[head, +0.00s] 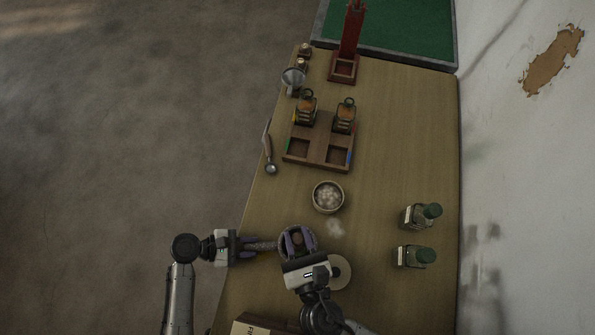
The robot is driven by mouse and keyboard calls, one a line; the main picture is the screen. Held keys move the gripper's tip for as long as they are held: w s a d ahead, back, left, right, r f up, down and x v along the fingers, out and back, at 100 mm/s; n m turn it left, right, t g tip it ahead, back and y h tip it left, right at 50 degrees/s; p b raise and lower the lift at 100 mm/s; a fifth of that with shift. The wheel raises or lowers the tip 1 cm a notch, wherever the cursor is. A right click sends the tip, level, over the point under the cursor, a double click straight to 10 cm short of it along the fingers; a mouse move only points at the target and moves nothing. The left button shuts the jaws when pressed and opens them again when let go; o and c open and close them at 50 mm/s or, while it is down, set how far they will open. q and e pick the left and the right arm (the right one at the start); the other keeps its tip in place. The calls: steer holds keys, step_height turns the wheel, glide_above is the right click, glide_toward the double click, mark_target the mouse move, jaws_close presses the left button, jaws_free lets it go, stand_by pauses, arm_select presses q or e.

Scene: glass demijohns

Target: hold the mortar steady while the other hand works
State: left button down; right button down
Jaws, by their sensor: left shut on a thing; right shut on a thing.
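The mortar (313,254), a round brown vessel, stands near the front of the wooden table. My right gripper (297,240) reaches in from the front, its purple fingers at the mortar, shut on it; the fingers and wrist hide much of it. My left gripper (272,245) comes in from the left, just beside the mortar. It is shut on a slim grey thing (262,245), perhaps a pestle, mostly hidden between its fingers. I cannot tell whether that thing touches the mortar.
A bowl of pale lumps (328,197) stands behind the mortar, with white powder (335,227) between. Two green-capped bottles (418,215) stand right. A divided wooden tray (318,160) holds two amber bottles; a spoon (270,168) lies left.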

steer(key=shift+f, duration=0.2)
steer(key=shift+w+a, duration=0.1)
steer(key=shift+a, duration=0.25)
steer(key=shift+d, duration=0.35)
steer(key=shift+r, duration=0.7)
steer(key=shift+f, duration=0.15)
